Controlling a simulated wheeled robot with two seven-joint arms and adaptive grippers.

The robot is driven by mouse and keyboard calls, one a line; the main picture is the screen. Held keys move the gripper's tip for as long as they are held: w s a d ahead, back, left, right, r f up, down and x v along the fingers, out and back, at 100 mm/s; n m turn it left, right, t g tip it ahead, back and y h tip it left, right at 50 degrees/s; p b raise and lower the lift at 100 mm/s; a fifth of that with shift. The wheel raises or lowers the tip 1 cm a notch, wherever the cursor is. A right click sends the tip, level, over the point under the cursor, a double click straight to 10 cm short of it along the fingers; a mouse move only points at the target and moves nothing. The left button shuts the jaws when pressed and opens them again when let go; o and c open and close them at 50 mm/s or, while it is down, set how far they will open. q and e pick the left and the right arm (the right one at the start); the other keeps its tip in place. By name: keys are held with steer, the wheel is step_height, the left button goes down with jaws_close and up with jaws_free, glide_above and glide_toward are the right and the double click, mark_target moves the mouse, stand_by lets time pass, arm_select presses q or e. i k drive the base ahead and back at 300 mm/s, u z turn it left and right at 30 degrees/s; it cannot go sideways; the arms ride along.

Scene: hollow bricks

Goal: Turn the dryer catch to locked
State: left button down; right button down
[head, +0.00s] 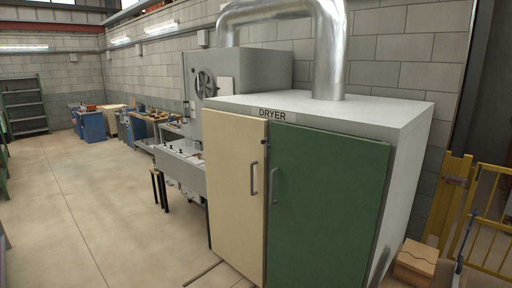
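The dryer (330,108) is a large pale grey cabinet with a "DRYER" label (282,114) at the top of its front. It has a cream left door (232,185) and a green right door (325,205). Each door has an upright bar handle near the middle seam: the cream door's handle (254,178) and the green door's handle (274,186). A small dark fitting (264,142) sits near the seam above the handles. It may be the catch, but it is too small to tell its position. Neither of my grippers shows in the head view.
A silver duct (328,50) rises from the dryer top. A grey machine with a handwheel (206,84) stands behind it on the left. Yellow railings (452,200) and a wooden box (415,262) are at right. The floor at left (110,220) is clear.

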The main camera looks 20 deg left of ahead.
mark_target(265, 142)
steer(key=u, duration=0.6)
steer(key=i, duration=0.75)
steer(key=u, duration=0.8)
steer(key=i, duration=1.9)
steer(key=z, duration=1.4)
steer(key=i, duration=0.65)
steer(key=z, duration=0.6)
